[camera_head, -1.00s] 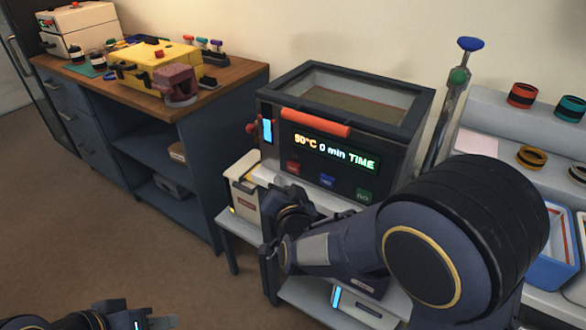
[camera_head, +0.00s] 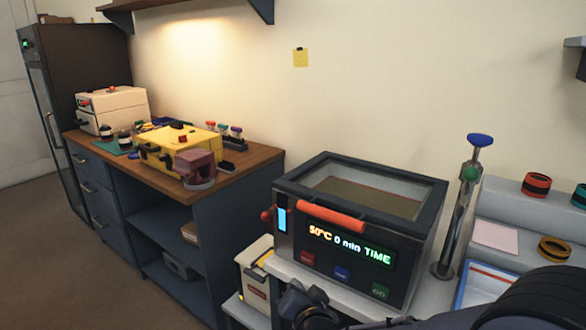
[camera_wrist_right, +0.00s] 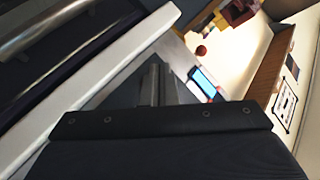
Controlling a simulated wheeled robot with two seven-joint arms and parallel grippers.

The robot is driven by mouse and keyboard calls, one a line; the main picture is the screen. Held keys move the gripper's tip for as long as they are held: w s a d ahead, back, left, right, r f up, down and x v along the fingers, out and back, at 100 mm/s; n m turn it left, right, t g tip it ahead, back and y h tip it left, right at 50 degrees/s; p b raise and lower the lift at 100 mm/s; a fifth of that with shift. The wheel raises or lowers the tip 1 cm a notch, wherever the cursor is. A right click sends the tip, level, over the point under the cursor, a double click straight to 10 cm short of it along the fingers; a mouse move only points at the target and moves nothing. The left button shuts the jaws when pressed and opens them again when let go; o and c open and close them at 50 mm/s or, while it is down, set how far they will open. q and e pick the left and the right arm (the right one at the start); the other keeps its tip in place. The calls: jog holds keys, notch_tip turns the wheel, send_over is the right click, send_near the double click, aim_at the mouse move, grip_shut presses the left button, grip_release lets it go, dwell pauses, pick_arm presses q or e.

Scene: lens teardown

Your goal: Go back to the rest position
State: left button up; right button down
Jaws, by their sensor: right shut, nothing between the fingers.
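My right gripper (camera_head: 303,303) is low in the head view, just in front of the heating box with the orange handle. It is shut and empty. Part of my right arm fills the bottom right corner. In the right wrist view my gripper (camera_wrist_right: 151,85) shows as a narrow bar beyond a dark crosspiece, with a pale shelf edge close on the left. My left gripper is not in view now. The heating box (camera_head: 290,240) stands on the right bench, its display reading 50°C and 0 min.
A wooden-topped bench (camera_head: 262,158) at the left holds a yellow case (camera_head: 165,140), a maroon clamp-like device (camera_head: 196,166) and a white box (camera_head: 112,105). A small white bin (camera_head: 245,262) stands left of the heating box. A metal post (camera_head: 455,230) stands to its right. Floor is open at the left.

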jog(key=s+d+n+g, duration=0.2)
jog(key=s+d+g, duration=0.2)
jog(key=s+d, duration=0.75)
jog(key=s+d+n+g, duration=0.2)
jog(key=s+d+g, duration=0.45)
jog(key=s, duration=0.85)
notch_tip(320, 180, up, 15)
jog(key=d+t+p, duration=0.1)
jog(key=p, duration=1.4)
jog(key=shift+f+t+y, duration=0.15)
jog(key=shift+t+y, duration=0.2)
jog(key=shift+y, duration=0.05)
jog(key=c, duration=2.1)
grip_release()
jog(key=shift+c, duration=0.2)
